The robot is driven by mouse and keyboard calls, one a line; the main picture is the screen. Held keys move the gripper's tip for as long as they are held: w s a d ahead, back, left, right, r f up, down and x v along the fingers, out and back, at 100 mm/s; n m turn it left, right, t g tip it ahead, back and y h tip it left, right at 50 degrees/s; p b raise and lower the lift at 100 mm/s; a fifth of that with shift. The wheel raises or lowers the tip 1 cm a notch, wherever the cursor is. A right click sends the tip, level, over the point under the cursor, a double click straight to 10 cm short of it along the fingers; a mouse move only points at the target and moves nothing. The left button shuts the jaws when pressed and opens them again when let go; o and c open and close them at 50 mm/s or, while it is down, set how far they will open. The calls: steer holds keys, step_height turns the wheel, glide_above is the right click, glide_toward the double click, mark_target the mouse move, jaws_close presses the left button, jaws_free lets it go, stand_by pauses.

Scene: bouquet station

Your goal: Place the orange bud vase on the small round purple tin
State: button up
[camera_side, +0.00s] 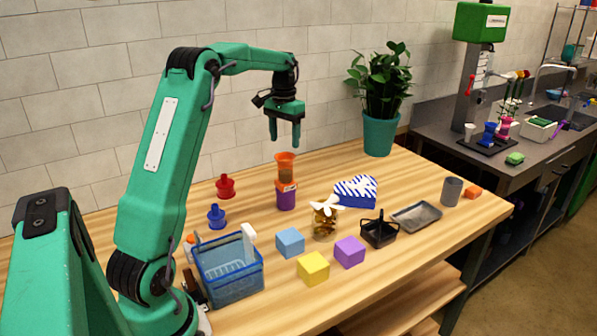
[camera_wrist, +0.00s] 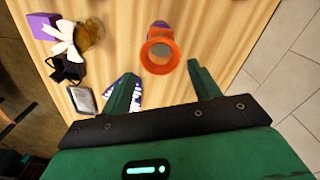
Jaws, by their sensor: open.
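The orange bud vase (camera_side: 285,168) stands upright on the small round purple tin (camera_side: 287,201) on the wooden table in the side view. In the wrist view I look down at the vase's orange rim (camera_wrist: 174,60), with a bit of the purple tin (camera_wrist: 160,23) showing past it. My gripper (camera_side: 283,143) is above the vase, apart from it, fingers pointing down. In the wrist view my gripper (camera_wrist: 161,75) is open and empty, with the vase ahead of the gap between its fingers.
A red vase (camera_side: 225,187) and blue vase (camera_side: 216,216) stand to the left. A blue-striped heart box (camera_side: 356,191), a gold jar with white bow (camera_side: 325,217) and a blue basket (camera_side: 229,267) are nearby. A potted plant (camera_side: 380,95) stands behind right.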

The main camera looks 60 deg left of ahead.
steer(key=shift+r, duration=0.95)
steer(key=shift+d+r, duration=0.1)
steer(key=shift+d, duration=0.05)
steer(key=s+d+r+m+t, duration=0.1)
steer(key=s+d+r, duration=0.25)
steer(key=d, duration=0.65)
steer(key=s+d+r+m+t, duration=0.1)
steer(key=s+d+r+t, duration=0.2)
steer(key=d, duration=0.6)
steer(key=s+d+f+m, duration=0.1)
steer(key=s+d+f, duration=0.1)
steer(key=s+d, duration=0.4)
steer(key=s+d+f+m+t, duration=0.1)
steer(key=s+d+f, duration=0.2)
steer(key=s, duration=0.6)
steer(key=d, duration=0.2)
steer(key=shift+d+t, duration=0.3)
steer(key=shift+d, duration=0.05)
